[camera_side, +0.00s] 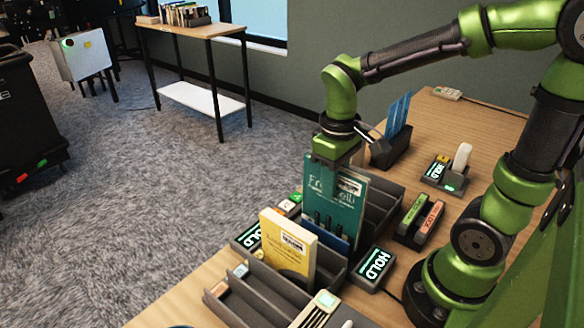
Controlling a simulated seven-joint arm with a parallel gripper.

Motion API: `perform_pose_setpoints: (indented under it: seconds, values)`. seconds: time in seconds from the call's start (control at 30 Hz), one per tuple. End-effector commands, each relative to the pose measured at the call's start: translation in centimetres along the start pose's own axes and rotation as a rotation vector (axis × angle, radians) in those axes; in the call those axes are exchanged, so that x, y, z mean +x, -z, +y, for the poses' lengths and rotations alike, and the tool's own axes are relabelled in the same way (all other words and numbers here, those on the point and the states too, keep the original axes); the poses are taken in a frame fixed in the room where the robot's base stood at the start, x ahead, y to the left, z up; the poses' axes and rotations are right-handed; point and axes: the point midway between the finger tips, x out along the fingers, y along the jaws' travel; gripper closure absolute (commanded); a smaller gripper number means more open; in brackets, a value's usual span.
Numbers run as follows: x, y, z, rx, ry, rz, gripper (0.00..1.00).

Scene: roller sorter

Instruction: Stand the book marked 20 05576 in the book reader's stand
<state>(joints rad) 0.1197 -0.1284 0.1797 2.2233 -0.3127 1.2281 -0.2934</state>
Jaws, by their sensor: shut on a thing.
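My gripper (337,160) points down and is shut on the top edge of a teal book (333,196). The teal book is upright, with its cover and a white label facing the camera; the label is too small to read. Its lower part is among dark upright prongs (324,224) at the dark slotted rack (378,200). I cannot tell whether its bottom edge rests on anything. A yellow book (287,246) with a white label stands upright nearer the camera. I cannot tell for sure which part is the book reader's stand, and no number 20 05576 is legible.
Devices showing HOLD (375,266) stand right of the books, at their left (247,238) and farther back (440,174). A dark holder with blue sheets (392,143) is behind my gripper. An empty-slotted dark tray (262,298) lies in front. Small labelled boxes (420,218) sit right.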

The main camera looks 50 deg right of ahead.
Motion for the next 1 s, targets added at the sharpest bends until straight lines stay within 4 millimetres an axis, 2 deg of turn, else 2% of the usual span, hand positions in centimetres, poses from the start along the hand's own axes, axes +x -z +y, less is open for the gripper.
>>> perform_pose_setpoints:
  seconds: [0.87, 0.9, 1.0]
  values:
    - [1.2, 0.0, 0.0, 0.001, 0.001, 0.000, 1.00]
    - [1.1, 0.0, 0.0, 0.001, 0.001, 0.001, 0.70]
    - [1.1, 0.0, 0.0, 0.001, 0.000, 0.001, 0.55]
